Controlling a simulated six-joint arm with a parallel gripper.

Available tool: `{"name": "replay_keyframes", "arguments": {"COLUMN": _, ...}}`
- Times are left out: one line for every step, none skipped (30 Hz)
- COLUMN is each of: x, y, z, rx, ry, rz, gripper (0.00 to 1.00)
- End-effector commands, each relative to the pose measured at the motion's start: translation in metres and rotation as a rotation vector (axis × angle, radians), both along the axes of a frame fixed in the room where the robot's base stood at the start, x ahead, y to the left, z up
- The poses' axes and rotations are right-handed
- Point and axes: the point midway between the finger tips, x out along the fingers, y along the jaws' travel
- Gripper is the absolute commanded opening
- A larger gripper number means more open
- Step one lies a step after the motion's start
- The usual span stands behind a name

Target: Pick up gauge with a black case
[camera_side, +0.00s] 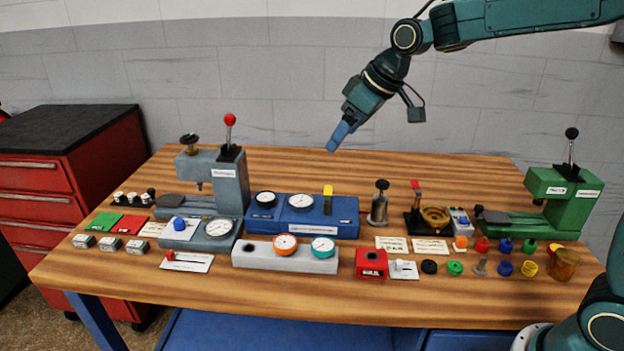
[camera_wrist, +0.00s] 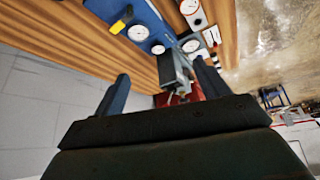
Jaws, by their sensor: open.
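The gauge with a black case (camera_side: 265,199) sits at the left end of the blue block, its white dial facing up. In the wrist view a dark-rimmed dial (camera_wrist: 158,49) on the blue block appears to be this gauge. A second white dial (camera_side: 301,202) sits to its right on the same block. My gripper (camera_side: 334,143) is high above the back of the table, up and to the right of the black gauge, apart from everything. In the wrist view its two fingers (camera_wrist: 162,70) are spread with nothing held between them.
The blue block (camera_side: 345,213) has a yellow lever (camera_side: 328,191). A grey press (camera_side: 230,180) with a red-knobbed lever stands left of it. A grey block (camera_side: 258,260) with orange and teal gauges lies in front. A green press (camera_side: 560,195) stands at right.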

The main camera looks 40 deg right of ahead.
Motion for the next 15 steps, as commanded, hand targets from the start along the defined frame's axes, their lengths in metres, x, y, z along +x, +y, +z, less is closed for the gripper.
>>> {"name": "replay_keyframes", "arguments": {"x": 0.014, "y": 0.000, "z": -0.008, "rx": 0.001, "ry": 0.001, "rz": 0.014, "gripper": 0.74}}
{"name": "replay_keyframes", "arguments": {"x": 0.021, "y": 0.001, "z": -0.011, "rx": 0.003, "ry": 0.000, "rz": 0.023, "gripper": 0.74}}
{"name": "replay_keyframes", "arguments": {"x": 0.031, "y": 0.002, "z": -0.016, "rx": 0.005, "ry": -0.002, "rz": 0.036, "gripper": 0.74}}
{"name": "replay_keyframes", "arguments": {"x": 0.038, "y": 0.002, "z": -0.021, "rx": 0.006, "ry": -0.002, "rz": 0.044, "gripper": 0.74}}
{"name": "replay_keyframes", "arguments": {"x": 0.046, "y": 0.003, "z": -0.025, "rx": 0.007, "ry": -0.004, "rz": 0.053, "gripper": 0.74}}
{"name": "replay_keyframes", "arguments": {"x": 0.055, "y": 0.003, "z": -0.031, "rx": 0.008, "ry": -0.006, "rz": 0.065, "gripper": 0.74}}
{"name": "replay_keyframes", "arguments": {"x": 0.062, "y": 0.004, "z": -0.035, "rx": 0.010, "ry": -0.008, "rz": 0.075, "gripper": 0.74}}
{"name": "replay_keyframes", "arguments": {"x": 0.069, "y": 0.005, "z": -0.040, "rx": 0.012, "ry": -0.010, "rz": 0.084, "gripper": 0.74}}
{"name": "replay_keyframes", "arguments": {"x": 0.078, "y": 0.005, "z": -0.047, "rx": 0.015, "ry": -0.011, "rz": 0.094, "gripper": 0.74}}
{"name": "replay_keyframes", "arguments": {"x": 0.085, "y": 0.005, "z": -0.052, "rx": 0.016, "ry": -0.011, "rz": 0.103, "gripper": 0.74}}
{"name": "replay_keyframes", "arguments": {"x": 0.092, "y": 0.006, "z": -0.057, "rx": 0.017, "ry": -0.014, "rz": 0.112, "gripper": 0.74}}
{"name": "replay_keyframes", "arguments": {"x": 0.100, "y": 0.007, "z": -0.064, "rx": 0.020, "ry": -0.017, "rz": 0.125, "gripper": 0.74}}
{"name": "replay_keyframes", "arguments": {"x": 0.106, "y": 0.007, "z": -0.070, "rx": 0.021, "ry": -0.018, "rz": 0.133, "gripper": 0.74}}
{"name": "replay_keyframes", "arguments": {"x": 0.112, "y": 0.007, "z": -0.076, "rx": 0.023, "ry": -0.020, "rz": 0.141, "gripper": 0.74}}
{"name": "replay_keyframes", "arguments": {"x": 0.120, "y": 0.008, "z": -0.083, "rx": 0.025, "ry": -0.022, "rz": 0.151, "gripper": 0.74}}
